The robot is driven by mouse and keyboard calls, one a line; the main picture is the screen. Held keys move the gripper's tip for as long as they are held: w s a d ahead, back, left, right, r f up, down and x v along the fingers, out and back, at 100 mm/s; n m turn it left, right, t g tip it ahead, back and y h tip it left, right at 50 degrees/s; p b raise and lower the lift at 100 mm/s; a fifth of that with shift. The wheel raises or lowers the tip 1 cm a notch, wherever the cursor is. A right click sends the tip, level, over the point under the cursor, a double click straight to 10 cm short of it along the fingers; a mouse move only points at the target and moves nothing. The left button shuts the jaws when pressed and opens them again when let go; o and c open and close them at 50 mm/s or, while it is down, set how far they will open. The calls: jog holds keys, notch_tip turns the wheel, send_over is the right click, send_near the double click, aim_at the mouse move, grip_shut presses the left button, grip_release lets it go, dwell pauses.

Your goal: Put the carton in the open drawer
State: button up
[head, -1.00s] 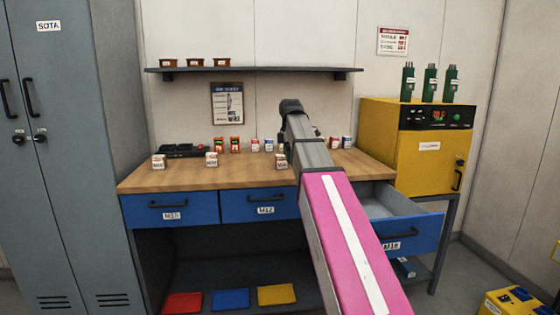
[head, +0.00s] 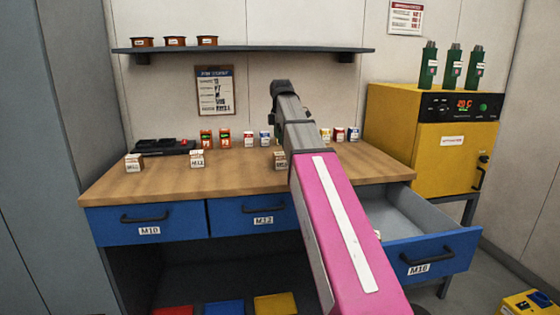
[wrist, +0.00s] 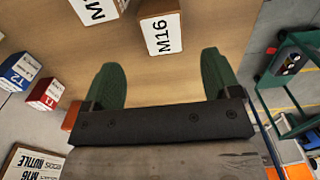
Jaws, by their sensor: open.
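Small brown-and-white cartons stand along the front of the bench top: one at left (head: 133,162), one in the middle (head: 197,158) and one beside my arm (head: 280,159), partly hidden by it. In the wrist view a carton labelled M16 (wrist: 160,30) is ahead of my gripper (wrist: 160,82), beyond the fingertips and roughly between their lines. My gripper is open with nothing between its green fingers; the head view does not clearly show it. The open blue drawer (head: 430,254) is pulled out at the bench's right. My pink arm link hides part of it.
Two shut drawers (head: 148,217) are left of the open one. Cans and small boxes (head: 250,139) stand at the back of the bench, under a shelf (head: 240,50). A yellow oven (head: 445,150) stands at right. A second labelled carton (wrist: 95,10) shows in the wrist view.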

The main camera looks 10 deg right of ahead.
aim_at(281, 153)
jog(key=f, duration=0.9)
jog(key=shift+s+f, duration=0.2)
jog(key=shift+f, duration=0.15)
jog(key=shift+r, duration=0.1)
jog(key=c, duration=1.4)
